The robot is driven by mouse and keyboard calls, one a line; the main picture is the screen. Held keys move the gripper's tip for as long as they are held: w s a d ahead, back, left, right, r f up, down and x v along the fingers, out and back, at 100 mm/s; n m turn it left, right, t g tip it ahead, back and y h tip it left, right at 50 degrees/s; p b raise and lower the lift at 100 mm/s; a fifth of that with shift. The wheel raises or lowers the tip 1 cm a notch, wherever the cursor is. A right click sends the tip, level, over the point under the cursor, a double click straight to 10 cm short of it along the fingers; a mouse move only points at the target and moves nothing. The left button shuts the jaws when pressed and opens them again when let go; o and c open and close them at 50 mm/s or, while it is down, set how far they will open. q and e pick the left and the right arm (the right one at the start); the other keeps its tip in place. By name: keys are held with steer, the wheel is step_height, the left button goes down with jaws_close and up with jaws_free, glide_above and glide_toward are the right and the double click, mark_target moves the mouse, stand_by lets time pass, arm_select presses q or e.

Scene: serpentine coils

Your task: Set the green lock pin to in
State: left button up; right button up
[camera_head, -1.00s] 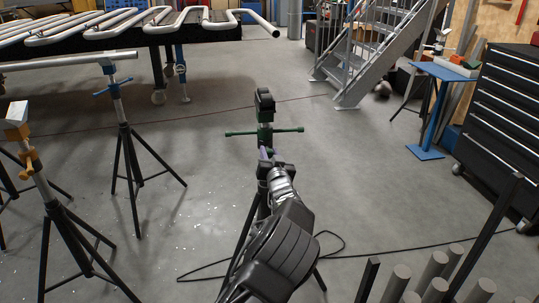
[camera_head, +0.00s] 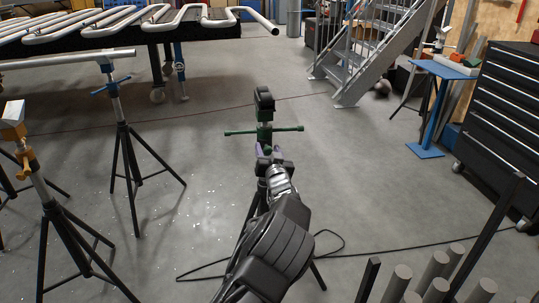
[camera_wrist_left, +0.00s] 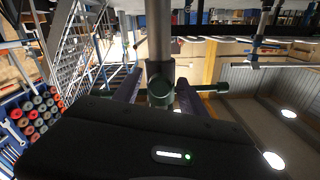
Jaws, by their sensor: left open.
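The green-fitted stand (camera_head: 265,115) stands upright in the middle of the head view, with a dark head on top and a green cross bar (camera_head: 288,129). In the left wrist view a green collar with a round knob (camera_wrist_left: 160,92) sits on its grey post, and the bar (camera_wrist_left: 211,87) runs sideways behind it. I cannot tell clearly which green part is the lock pin or how it is set. My left gripper (camera_head: 271,149) is open just below the bar. In the left wrist view its purple fingers (camera_wrist_left: 158,90) stand on either side of the knob. My right gripper is out of view.
A blue-handled stand (camera_head: 118,110) and a yellow-handled stand (camera_head: 42,190) are on the left. The pipe coil rack (camera_head: 130,30) is behind them. A black drawer cabinet (camera_head: 500,110) and grey rods (camera_head: 435,270) are on the right. A cable lies on the floor.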

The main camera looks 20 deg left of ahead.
arm_select(q)
steer(key=v, duration=0.7)
steer(key=shift+s+d+p, duration=0.2)
steer(key=shift+p, duration=0.15)
